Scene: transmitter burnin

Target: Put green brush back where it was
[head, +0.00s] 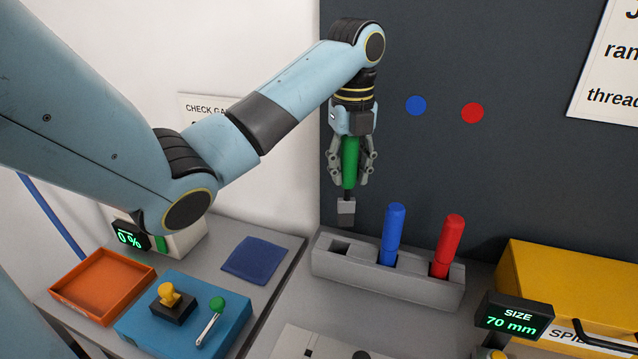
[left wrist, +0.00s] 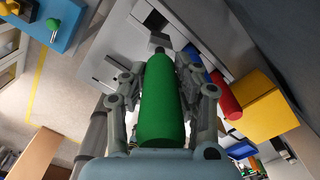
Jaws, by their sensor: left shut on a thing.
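The green brush (head: 350,160) hangs upright in my left gripper (head: 352,172), with its grey tip (head: 346,206) pointing down. My left gripper is shut on the green handle, which also fills the middle of the left wrist view (left wrist: 162,100). The brush is in the air, just above and behind the left end of the grey holder (head: 385,286). The holder's left slot (head: 340,248) is empty. A blue brush (head: 394,235) and a red brush (head: 448,246) stand in its other two slots. My right gripper is not in view.
A yellow box (head: 560,285) and a size display (head: 514,317) stand right of the holder. An orange tray (head: 103,286), a blue control box (head: 190,318) and a blue cloth (head: 254,260) lie to the left. Blue (head: 416,105) and red (head: 472,113) dots mark the dark wall.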

